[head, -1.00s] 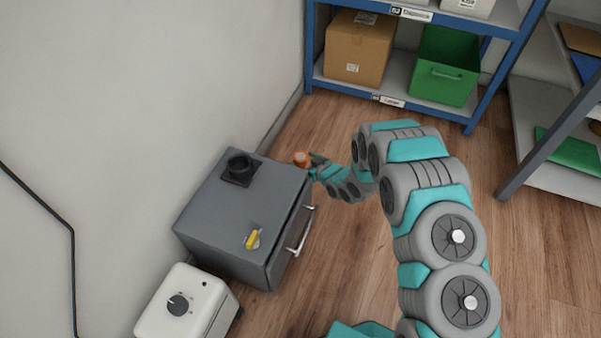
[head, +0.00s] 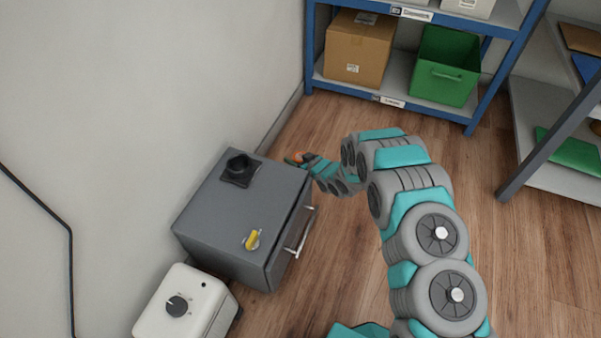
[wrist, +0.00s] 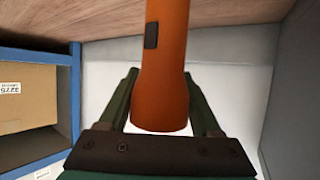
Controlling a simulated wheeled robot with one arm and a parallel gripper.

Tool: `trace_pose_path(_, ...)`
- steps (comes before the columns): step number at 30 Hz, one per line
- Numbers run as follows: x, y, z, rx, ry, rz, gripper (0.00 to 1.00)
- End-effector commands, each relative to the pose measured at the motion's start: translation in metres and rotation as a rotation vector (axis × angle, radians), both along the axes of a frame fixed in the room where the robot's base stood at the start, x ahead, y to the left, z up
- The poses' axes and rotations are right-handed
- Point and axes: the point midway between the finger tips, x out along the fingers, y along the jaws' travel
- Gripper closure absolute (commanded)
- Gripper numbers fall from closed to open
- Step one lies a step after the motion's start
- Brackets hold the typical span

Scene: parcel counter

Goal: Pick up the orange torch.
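The orange torch (wrist: 163,75) runs lengthwise down the middle of the wrist view, with a small dark button on its side. One end is close to the camera; the other leaves the picture at the top. My gripper (wrist: 160,85) has a dark green finger on each side of the torch, with little or no gap showing. The torch hides their inner faces, so I cannot tell if they press on it. In the head view, the torch (head: 298,157) is a small orange patch by the cabinet's far right corner, partly covered by my gripper.
A grey cabinet (head: 215,215) with a black fitting, a yellow knob and a front handle stands left of my arm. A white box with a dial (head: 190,300) is nearer. A blue shelf (head: 395,103) holds a cardboard box and a green bin. Wood floor lies between.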

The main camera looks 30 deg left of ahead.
Motion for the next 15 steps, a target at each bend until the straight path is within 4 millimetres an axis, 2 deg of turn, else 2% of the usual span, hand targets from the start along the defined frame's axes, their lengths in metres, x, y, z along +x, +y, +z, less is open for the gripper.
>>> trace_pose_path(2, 0.0, 0.0, -0.0001, 0.0, 0.0, 0.0, 0.45)
trace_pose_path(15, -0.0002, -0.0002, -0.0003, -0.001, 0.0, 0.0, 0.95)
